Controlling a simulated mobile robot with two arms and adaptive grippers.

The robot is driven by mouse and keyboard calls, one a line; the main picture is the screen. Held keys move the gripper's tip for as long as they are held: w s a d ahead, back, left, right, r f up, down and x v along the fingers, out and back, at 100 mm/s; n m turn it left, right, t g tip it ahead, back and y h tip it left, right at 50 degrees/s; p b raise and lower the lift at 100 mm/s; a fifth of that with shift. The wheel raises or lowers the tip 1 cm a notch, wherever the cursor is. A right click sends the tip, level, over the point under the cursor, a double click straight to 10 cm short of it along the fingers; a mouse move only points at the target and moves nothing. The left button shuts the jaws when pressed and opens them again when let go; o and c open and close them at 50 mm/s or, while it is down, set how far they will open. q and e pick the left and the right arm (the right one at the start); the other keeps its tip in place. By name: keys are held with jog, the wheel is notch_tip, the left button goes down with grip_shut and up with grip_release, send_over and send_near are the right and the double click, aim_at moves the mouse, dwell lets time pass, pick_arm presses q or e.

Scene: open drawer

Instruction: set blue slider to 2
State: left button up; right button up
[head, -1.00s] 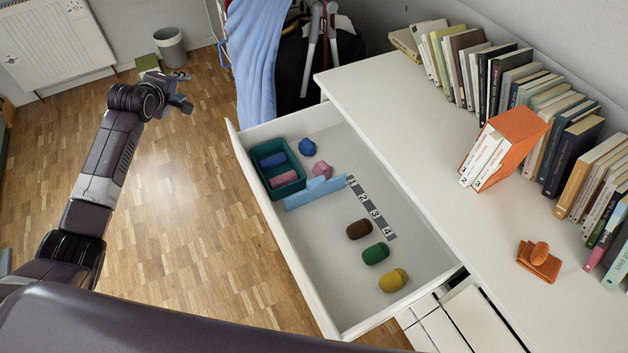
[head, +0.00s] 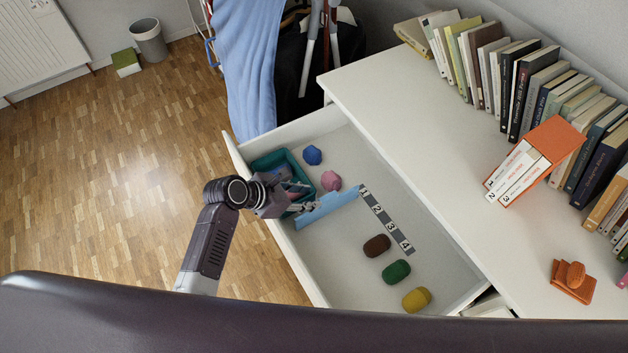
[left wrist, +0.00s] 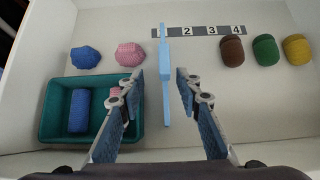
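The blue slider (head: 328,207), a light blue upright bar, stands in the open drawer. Its end is at mark 1 of the number strip (head: 386,221), which runs 1 to 4. In the left wrist view the slider (left wrist: 166,62) runs along the middle, with its end by the strip (left wrist: 212,30). My left gripper (head: 306,198) is over the drawer's front part, at the near end of the slider. In the left wrist view its two fingers (left wrist: 160,76) are apart, one on each side of the slider, with gaps showing. My right gripper is not in view.
A teal tray (left wrist: 48,132) with a blue and a pink piece lies left of the slider. Blue (head: 312,155) and pink (head: 331,180) lumps lie behind it. The drawer floor between is clear.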

aim_at(325, 198)
pick_arm(q)
jog(key=shift+w+d+f, duration=0.1)
jog(key=shift+d+f, duration=0.15)
jog(key=shift+d, duration=0.25)
jog(key=b+x, duration=0.1)
jog(key=x, duration=0.5)
jog(key=shift+d+r, duration=0.1)
jog(key=shift+d, duration=0.05)
jog(key=shift+d+f, duration=0.15)
jog(key=shift+f, duration=0.05)
jog(key=shift+d+f, duration=0.15)
jog(key=shift+w, duration=0.1)
jog(key=c, duration=0.7)
grip_shut()
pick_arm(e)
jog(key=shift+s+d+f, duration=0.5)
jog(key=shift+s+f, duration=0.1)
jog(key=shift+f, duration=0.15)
